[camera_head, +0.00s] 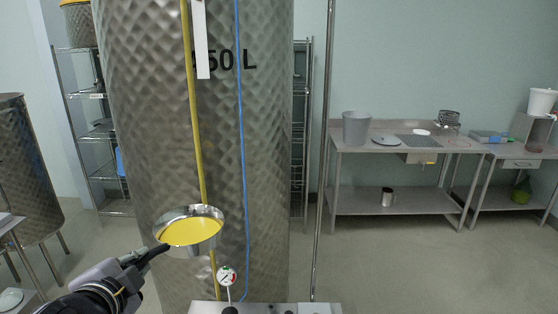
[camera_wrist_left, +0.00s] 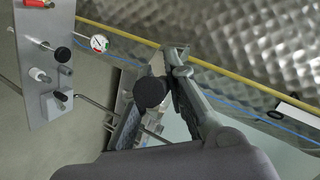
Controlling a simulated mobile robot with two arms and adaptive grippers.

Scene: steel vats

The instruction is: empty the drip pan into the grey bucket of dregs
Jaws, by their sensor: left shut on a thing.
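The drip pan (camera_head: 212,214) is a round, shiny steel pan with yellow liquid in it, in front of the big vat in the head view. It looks roughly level. My left gripper (camera_head: 137,259) is shut on its dark handle (camera_head: 157,252), left of and below the bowl. In the left wrist view, the gripper (camera_wrist_left: 152,95) has the round dark handle end (camera_wrist_left: 150,92) between its fingers; the bowl cannot be made out there. The grey bucket (camera_head: 356,129) stands upright on the steel table at the right, well away from the pan. Its contents are hidden. My right gripper is not in view.
The tall dimpled vat (camera_head: 265,130) fills the middle left. A panel with a gauge (camera_head: 227,276) stands low in front. A thin upright pole (camera_head: 322,150) rises between vat and steel table (camera_head: 340,149). Open floor (camera_head: 400,260) lies before the table.

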